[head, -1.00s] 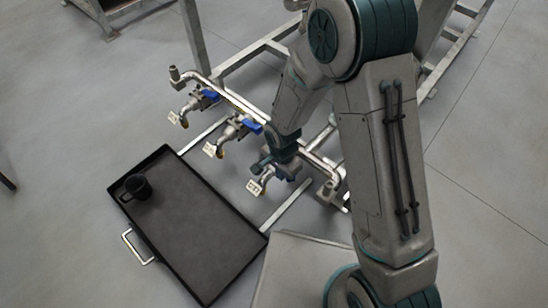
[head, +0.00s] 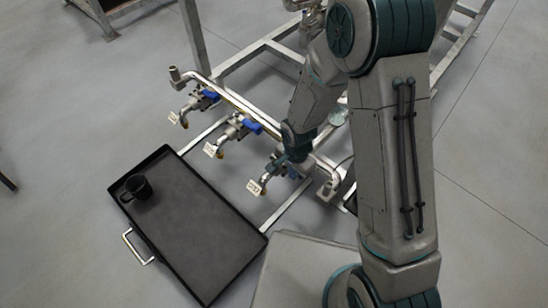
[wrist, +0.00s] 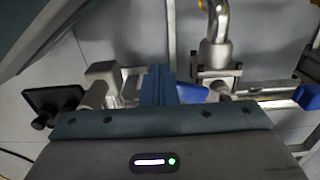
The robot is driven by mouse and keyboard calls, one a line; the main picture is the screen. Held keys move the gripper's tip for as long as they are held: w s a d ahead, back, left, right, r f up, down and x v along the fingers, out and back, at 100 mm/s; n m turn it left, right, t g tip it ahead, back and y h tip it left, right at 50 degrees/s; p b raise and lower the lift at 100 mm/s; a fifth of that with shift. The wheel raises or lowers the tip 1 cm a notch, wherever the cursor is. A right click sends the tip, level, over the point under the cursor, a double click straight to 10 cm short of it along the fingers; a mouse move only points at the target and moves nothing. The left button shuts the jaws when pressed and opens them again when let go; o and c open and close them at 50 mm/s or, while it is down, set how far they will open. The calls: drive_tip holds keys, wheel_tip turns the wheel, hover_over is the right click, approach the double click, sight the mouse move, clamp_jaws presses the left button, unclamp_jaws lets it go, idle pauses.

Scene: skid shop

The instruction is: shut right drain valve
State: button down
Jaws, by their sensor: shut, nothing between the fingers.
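A steel drain pipe (head: 232,95) carries three valves with tagged outlets over the floor. The right drain valve sits beside its tag (head: 254,187), and my arm and gripper (head: 279,162) partly cover it. My gripper is shut and empty, close to this valve. In the wrist view the shut fingers (wrist: 158,84) stand right beside a blue lever (wrist: 192,92); whether they touch cannot be told. The lever's exact angle is partly hidden behind the fingers. The middle valve's blue lever (head: 252,126) and the left valve's blue lever (head: 211,95) lie roughly along the pipe.
A black drip tray (head: 200,225) with a handle (head: 137,247) lies on the floor at the front left, with a black mug (head: 136,187) in it. Steel frame legs (head: 194,40) stand behind the pipe. Open floor (head: 70,130) lies to the left.

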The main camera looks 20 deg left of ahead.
drive_tip(key=shift+w+d, duration=0.1)
drive_tip(key=shift+d, duration=0.15)
drive_tip(key=shift+w+d, duration=0.1)
drive_tip(key=shift+w+d, duration=0.4)
drive_tip(key=shift+d, duration=0.1)
drive_tip(key=shift+s, duration=0.1)
wheel_tip(320, 180, up, 7)
drive_tip(key=p, duration=0.5)
drive_tip(key=shift+s+a, duration=0.3)
drive_tip(key=shift+s, duration=0.15)
idle(0.5)
